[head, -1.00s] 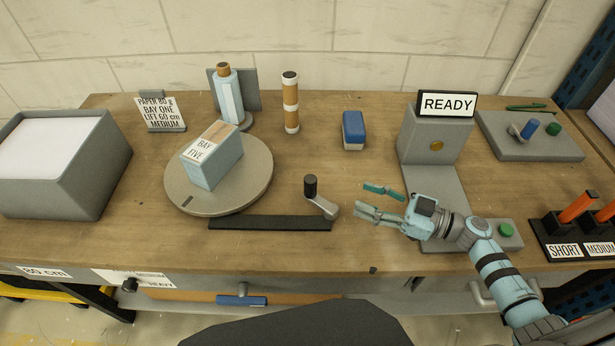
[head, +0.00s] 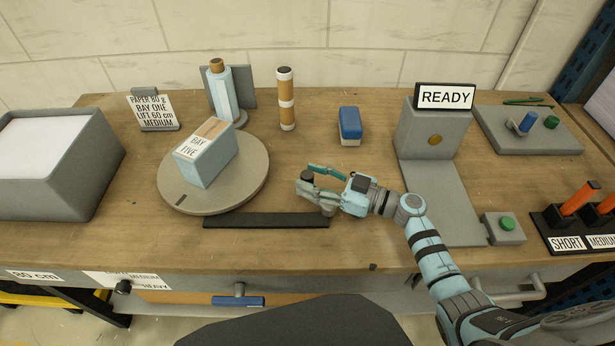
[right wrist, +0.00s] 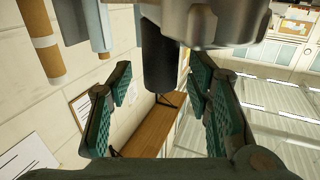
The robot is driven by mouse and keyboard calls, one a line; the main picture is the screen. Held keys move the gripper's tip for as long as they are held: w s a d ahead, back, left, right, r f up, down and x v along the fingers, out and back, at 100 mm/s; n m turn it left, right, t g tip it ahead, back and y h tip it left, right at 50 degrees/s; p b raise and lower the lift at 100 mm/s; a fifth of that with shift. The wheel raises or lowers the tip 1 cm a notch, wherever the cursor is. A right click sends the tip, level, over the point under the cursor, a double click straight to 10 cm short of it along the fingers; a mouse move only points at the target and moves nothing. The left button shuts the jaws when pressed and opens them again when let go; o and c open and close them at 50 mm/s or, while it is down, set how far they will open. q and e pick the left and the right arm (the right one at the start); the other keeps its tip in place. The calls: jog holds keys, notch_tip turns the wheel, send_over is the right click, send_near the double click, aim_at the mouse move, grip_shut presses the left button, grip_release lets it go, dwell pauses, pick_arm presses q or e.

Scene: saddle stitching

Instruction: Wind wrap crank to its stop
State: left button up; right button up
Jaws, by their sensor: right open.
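The wrap crank has a black knob (head: 306,177) on a short grey arm (head: 327,210), at the right end of a black bar (head: 265,221). My right gripper (head: 309,180) has its green fingers open around the knob. In the right wrist view the dark knob (right wrist: 159,58) stands between the two open fingers (right wrist: 160,105), with a gap on each side. The grey crank arm (right wrist: 215,22) fills the top of that view. The turntable (head: 255,185) to the left carries a blue box (head: 207,163) labelled BAY FIVE. My left gripper is not in view.
A film roll on a stand (head: 221,95) and a banded tube (head: 286,100) stand behind. A blue and white block (head: 350,126) lies to their right. A READY sign (head: 445,97) tops a grey station. The bench between crank and station is clear.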

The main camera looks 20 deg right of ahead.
jog(key=shift+x, duration=0.8)
grip_shut()
jog(key=shift+s, duration=0.1)
